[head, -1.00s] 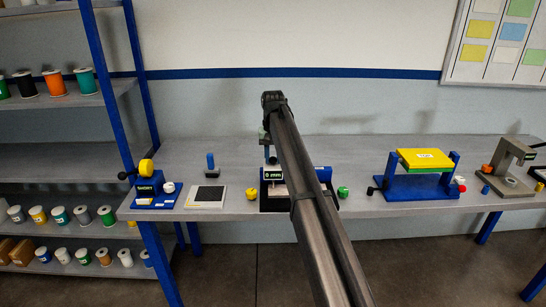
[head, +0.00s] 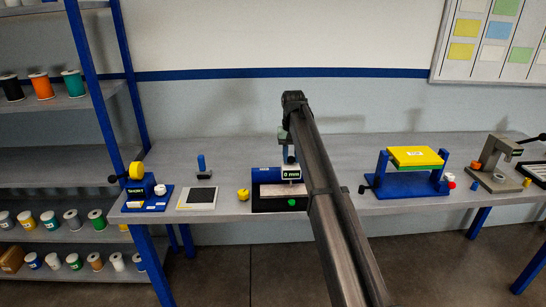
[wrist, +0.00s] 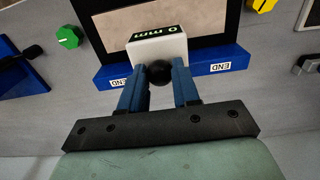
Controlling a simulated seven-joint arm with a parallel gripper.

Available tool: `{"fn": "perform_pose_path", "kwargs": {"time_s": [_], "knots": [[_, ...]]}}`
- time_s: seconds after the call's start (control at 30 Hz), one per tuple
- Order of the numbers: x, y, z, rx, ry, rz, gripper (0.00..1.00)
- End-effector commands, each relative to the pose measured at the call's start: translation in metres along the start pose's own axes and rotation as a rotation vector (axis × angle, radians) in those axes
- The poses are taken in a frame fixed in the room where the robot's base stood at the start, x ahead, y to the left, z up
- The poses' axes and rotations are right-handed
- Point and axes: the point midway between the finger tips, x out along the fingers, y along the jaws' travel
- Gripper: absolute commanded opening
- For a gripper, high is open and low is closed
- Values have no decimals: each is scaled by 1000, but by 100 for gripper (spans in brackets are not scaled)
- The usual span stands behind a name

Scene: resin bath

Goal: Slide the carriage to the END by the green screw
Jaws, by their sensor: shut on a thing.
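The carriage (head: 291,174) is a pale block with a green-on-black "0 mm" plate. It sits on a blue rail (head: 265,176) over a black-edged base. In the wrist view the carriage (wrist: 156,49) stands between two END labels, closer to the left END label (wrist: 121,82), on the side of the green screw (wrist: 68,37). The yellow screw (wrist: 263,4) is on the other side; it also shows in the head view (head: 243,194). My gripper (wrist: 160,80) is shut on the carriage's black ball knob (wrist: 159,72). My arm hides the rail's right end and the green screw in the head view.
A small green disc (head: 292,202) shows at the base's front. Left are a dark pad (head: 202,196), a blue-handled tool (head: 202,166) and a blue device (head: 146,190). A yellow-topped blue stand (head: 415,157) is to the right. Bench behind the rail is clear.

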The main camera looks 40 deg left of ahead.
Motion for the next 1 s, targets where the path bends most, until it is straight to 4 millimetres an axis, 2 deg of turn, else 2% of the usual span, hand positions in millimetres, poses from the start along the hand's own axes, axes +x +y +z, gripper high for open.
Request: {"fn": "perform_pose_path", "kwargs": {"time_s": [0.03, 0.2, 0.4, 0.6, 0.9, 0.93, 1.0], "knots": [[0, 16, 0, 4, 0, 1, 0], [0, 54, 0, 3, 0, 1, 0], [0, 81, 0, 1, 0, 1, 0], [0, 89, 0, 0, 0, 1, 0], [0, 92, 0, 3, 0, 5, 0], [0, 92, 0, 3, 0, 6, 34], [0, 92, 0, 3, 0, 6, 41]]}}
